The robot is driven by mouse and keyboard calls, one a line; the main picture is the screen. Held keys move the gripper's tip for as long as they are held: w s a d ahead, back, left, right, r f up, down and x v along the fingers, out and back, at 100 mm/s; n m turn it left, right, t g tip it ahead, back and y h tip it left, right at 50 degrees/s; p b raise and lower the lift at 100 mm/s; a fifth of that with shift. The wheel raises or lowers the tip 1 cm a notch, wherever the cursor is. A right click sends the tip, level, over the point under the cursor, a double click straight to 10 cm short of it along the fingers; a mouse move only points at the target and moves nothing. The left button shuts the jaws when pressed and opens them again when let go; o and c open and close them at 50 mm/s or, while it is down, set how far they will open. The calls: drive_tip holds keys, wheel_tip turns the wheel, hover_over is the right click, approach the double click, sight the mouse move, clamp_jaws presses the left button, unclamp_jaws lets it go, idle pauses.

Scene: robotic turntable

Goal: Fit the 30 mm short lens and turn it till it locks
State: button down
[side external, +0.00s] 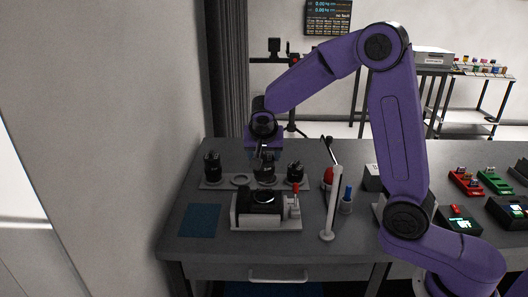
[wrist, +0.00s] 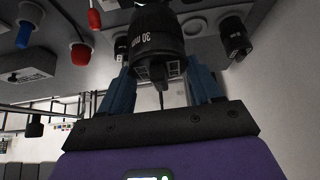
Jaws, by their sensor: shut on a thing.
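The black lens (wrist: 155,38) marked "30 mm" is between the blue fingers of my gripper (wrist: 159,68) in the wrist view. My gripper (side external: 263,153) is shut on it. In the side view this lens (side external: 264,171) is over the grey lens rack (side external: 223,185); I cannot tell whether it touches the rack. The black camera body (side external: 262,207), with a round mount on top, sits in a white cradle (side external: 268,225) in front of the rack. No lens shows on the mount.
Other black lenses stand on the rack at its left (side external: 211,166) and right (side external: 295,172) ends. An empty rack ring (side external: 240,180) shows between. A red-topped lever (side external: 296,193), white post (side external: 331,207) and blue-topped item (side external: 347,200) stand right. A blue mat (side external: 199,220) lies left.

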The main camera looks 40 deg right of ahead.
sight(264, 175)
drive_tip(key=shift+f, duration=2.6)
drive_tip(key=shift+f, duration=0.9)
idle(1.7)
drive_tip(key=shift+m+g+h, duration=0.6)
drive_tip(key=shift+m+g, duration=0.1)
drive_tip(key=shift+m, duration=0.9)
drive_tip(key=shift+m+g, duration=0.4)
drive_tip(key=shift+m, duration=0.3)
drive_tip(key=shift+m+g+h, duration=0.3)
drive_tip(key=shift+m+g, duration=0.2)
drive_tip(key=shift+m, duration=0.4)
